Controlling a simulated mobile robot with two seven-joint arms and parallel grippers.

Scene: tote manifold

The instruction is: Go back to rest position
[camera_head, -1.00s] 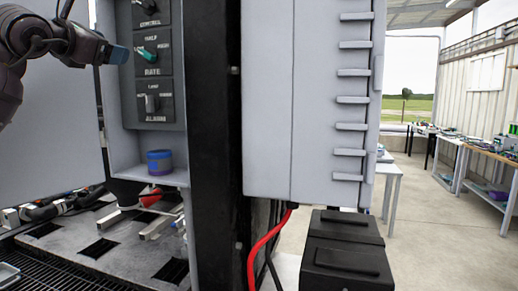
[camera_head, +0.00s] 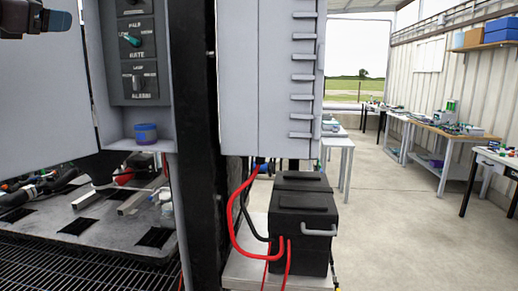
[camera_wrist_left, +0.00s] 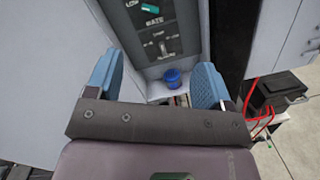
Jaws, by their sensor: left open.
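My left gripper (camera_head: 57,20) is at the top left of the head view, in front of the grey cabinet door. In the left wrist view its two blue fingers (camera_wrist_left: 155,85) stand wide apart with nothing between them. The control panel (camera_head: 137,50) with its knobs lies to the right of the gripper, and the fingers are apart from it. A blue cup-like container (camera_head: 146,134) sits on the shelf below the panel; it also shows in the left wrist view (camera_wrist_left: 172,78). My right gripper is not in view.
A black post (camera_head: 197,150) and a grey ribbed cabinet (camera_head: 262,80) stand right of the panel. A black battery box (camera_head: 303,215) with red cables is below. A metal tray with square holes (camera_head: 112,220) lies lower left. Open floor (camera_head: 420,235) and workbenches (camera_head: 445,140) are at right.

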